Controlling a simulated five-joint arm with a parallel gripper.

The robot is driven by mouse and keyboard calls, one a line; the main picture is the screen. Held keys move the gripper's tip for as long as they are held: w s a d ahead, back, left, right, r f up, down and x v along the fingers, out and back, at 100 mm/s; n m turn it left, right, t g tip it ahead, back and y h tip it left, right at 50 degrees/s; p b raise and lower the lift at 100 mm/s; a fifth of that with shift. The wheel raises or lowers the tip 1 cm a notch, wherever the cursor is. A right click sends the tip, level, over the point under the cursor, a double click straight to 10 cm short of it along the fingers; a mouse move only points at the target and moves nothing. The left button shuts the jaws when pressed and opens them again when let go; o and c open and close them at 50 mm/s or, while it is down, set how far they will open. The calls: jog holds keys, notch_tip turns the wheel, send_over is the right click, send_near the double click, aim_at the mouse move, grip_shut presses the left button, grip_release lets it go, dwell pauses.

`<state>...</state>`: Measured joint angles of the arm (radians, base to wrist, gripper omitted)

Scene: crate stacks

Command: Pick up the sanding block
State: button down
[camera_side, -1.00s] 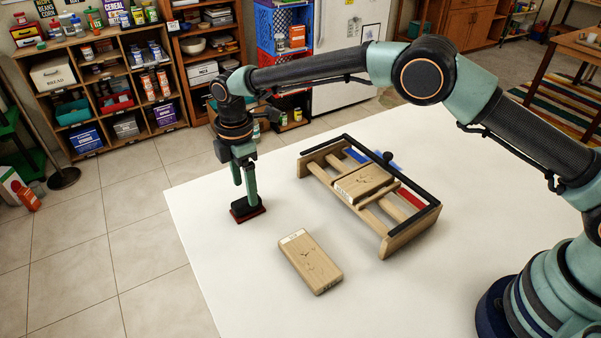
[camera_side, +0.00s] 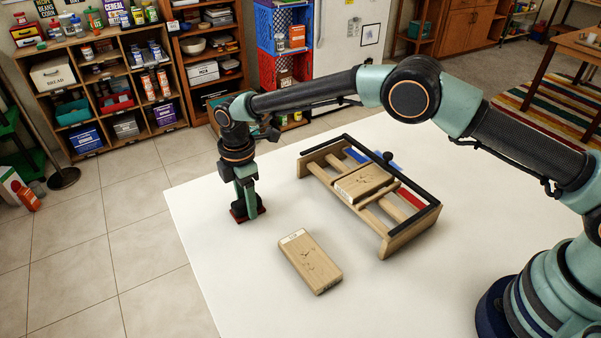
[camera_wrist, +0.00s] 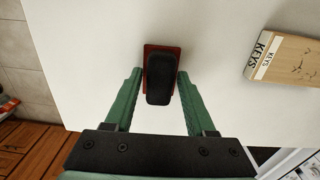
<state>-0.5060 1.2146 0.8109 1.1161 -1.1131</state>
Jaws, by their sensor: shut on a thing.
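The sanding block, with a black grip on a red base, stands at the far left of the white table in the side view (camera_side: 240,217). It also shows between my fingers in the wrist view (camera_wrist: 161,78). My gripper (camera_side: 247,205) points down over the block and is shut on its black grip, one finger at each side. In the side view the fingers hide most of the grip. The red base appears to rest on the table.
A wooden block labelled KEYS (camera_wrist: 284,58) lies on the table; in the side view a wooden block (camera_side: 310,262) lies in front. A wooden rack with a black rail (camera_side: 400,238) holds another block (camera_side: 364,181). The white table (camera_side: 220,275) is clear around these.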

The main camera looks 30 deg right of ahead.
notch_tip(320, 180, up, 20)
dwell(0.6)
